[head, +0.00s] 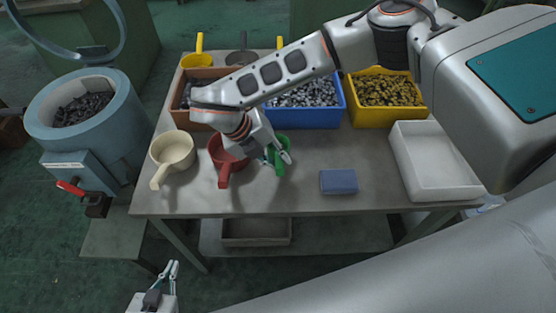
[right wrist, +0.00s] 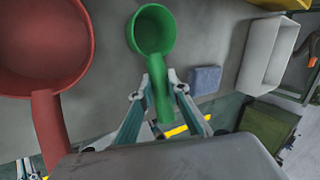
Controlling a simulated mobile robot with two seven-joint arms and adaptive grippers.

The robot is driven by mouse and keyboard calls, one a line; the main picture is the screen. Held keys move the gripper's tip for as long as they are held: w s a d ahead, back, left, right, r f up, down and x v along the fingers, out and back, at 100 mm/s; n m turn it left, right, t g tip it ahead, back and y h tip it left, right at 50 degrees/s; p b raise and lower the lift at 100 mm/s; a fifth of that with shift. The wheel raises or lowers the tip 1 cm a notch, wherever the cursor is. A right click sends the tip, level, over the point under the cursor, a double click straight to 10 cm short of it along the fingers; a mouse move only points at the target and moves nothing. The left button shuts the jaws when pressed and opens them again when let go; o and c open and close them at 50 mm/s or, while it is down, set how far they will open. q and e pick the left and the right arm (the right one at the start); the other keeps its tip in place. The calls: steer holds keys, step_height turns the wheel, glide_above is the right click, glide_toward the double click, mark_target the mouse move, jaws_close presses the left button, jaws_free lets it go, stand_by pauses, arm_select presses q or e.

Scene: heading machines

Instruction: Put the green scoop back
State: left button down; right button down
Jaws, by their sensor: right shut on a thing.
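The green scoop (head: 280,151) is on or just above the table, right of the red scoop; I cannot tell whether it touches the tabletop. My right gripper (head: 284,158) is at its handle, partly covering it. In the right wrist view the green scoop (right wrist: 153,30) has its bowl beyond the fingertips. Its handle runs back between the fingers of my right gripper (right wrist: 160,88), which are shut on it. My left gripper (head: 171,266) is low in the head view, in front of the table and away from the scoops; its finger gap is unclear.
The red scoop (head: 224,171) and cream scoop (head: 174,150) stand to the left. A brown bin (head: 190,76), blue bin (head: 308,121) and yellow bin (head: 385,118) line the back. A blue block (head: 338,181) and white tray (head: 437,184) are right. The front middle is clear.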

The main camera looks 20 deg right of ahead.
steer(key=shift+f, duration=0.4)
steer(key=c, duration=2)
jaws_free()
steer(key=shift+o, duration=0.2)
steer(key=v, duration=1.2)
steer(key=shift+b, duration=0.35)
